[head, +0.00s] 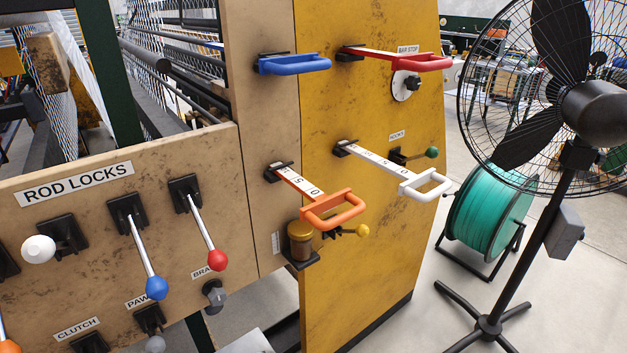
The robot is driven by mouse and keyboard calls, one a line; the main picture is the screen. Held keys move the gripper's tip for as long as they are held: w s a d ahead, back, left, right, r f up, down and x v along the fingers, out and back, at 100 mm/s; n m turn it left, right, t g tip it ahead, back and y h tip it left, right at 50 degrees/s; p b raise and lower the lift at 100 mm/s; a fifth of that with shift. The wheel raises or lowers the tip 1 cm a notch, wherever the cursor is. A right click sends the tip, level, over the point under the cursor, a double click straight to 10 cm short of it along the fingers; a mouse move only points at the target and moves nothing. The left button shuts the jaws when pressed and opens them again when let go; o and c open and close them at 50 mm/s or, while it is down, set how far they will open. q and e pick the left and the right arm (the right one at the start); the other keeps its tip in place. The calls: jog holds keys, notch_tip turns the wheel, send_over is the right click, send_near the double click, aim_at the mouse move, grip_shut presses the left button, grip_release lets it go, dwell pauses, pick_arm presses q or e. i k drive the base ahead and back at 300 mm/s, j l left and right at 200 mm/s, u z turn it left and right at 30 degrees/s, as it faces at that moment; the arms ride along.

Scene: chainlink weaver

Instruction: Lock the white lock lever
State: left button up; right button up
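A white ball-knobbed lever (38,249) is on the tan panel under the "ROD LOCKS" label (76,183), at the far left. Its knob stands out from its black bracket (66,233) to the left, and its rod is mostly hidden behind the knob. To its right, a blue-knobbed lever (156,287) and a red-knobbed lever (217,260) slant downward from their own black brackets. Neither of my grippers is in view.
Pull handles stick out at the right: blue (293,64), red (421,62), orange (333,210) and white (425,185). "CLUTCH" (77,329) and other knobs sit below the rod locks. A black fan (580,110) and green spool (488,208) stand on the floor right.

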aim_at(38, 249)
jog(key=u, duration=1.4)
